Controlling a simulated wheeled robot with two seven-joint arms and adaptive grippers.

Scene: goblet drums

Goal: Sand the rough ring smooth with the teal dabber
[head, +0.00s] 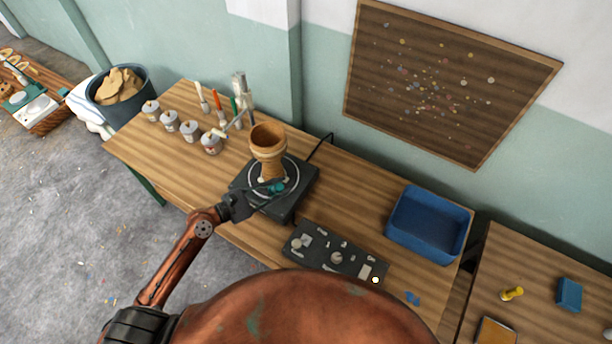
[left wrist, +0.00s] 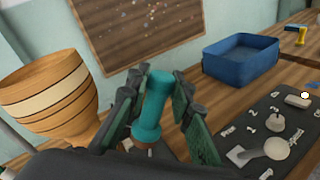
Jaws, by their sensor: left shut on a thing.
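A tan goblet drum (head: 268,140) stands upright on a dark turntable (head: 298,184) on the bench. In the left wrist view the drum (left wrist: 48,95) fills the left side, and a paler band runs around its bowl. I cannot tell for sure whether this band is the rough ring. My left gripper (head: 262,190) is low in front of the drum, shut on the teal dabber (head: 277,187). The dabber (left wrist: 152,105) stands upright between the fingers in the left wrist view, to the right of the bowl and apart from it. My right gripper is not in view.
A dark control panel (head: 318,250) with knobs lies right of the turntable. A blue bin (head: 428,222) stands further right. Several grey pots (head: 170,122) and upright tools (head: 218,102) stand at the bench's left. A second table (head: 545,265) is at the far right.

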